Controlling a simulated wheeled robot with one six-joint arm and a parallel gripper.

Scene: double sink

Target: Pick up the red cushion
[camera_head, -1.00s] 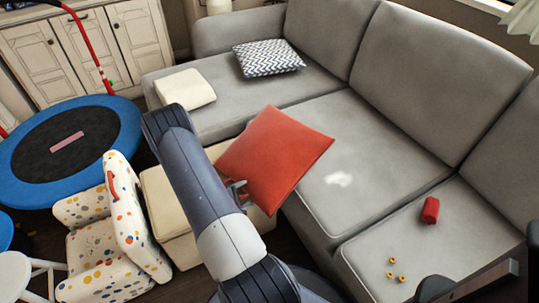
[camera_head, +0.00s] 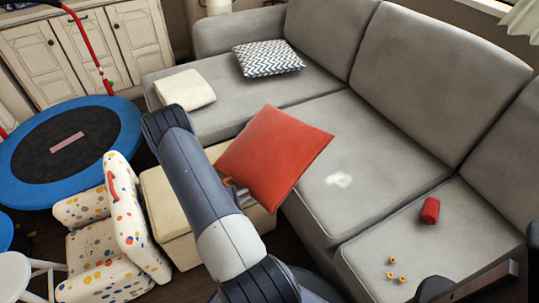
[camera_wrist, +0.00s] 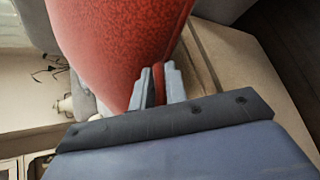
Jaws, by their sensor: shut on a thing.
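The red cushion (camera_head: 277,158) is in the middle of the head view, in front of the grey sofa and above the cream ottoman. It is tilted, with one corner up and its face toward the camera. My gripper (camera_head: 238,190) is at its lower left edge, partly hidden behind my arm. In the wrist view the cushion (camera_wrist: 115,45) fills the upper left. There my gripper (camera_wrist: 158,84) is shut on the cushion's edge, with red fabric pinched between the two fingers.
The grey sofa (camera_head: 335,120) holds a zigzag cushion (camera_head: 268,57), a cream cushion (camera_head: 185,89), a small red object (camera_head: 430,210) and small orange pieces (camera_head: 391,276). A cream ottoman (camera_head: 170,225), a spotted chair (camera_head: 95,240) and a blue-rimmed trampoline (camera_head: 115,160) stand at left.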

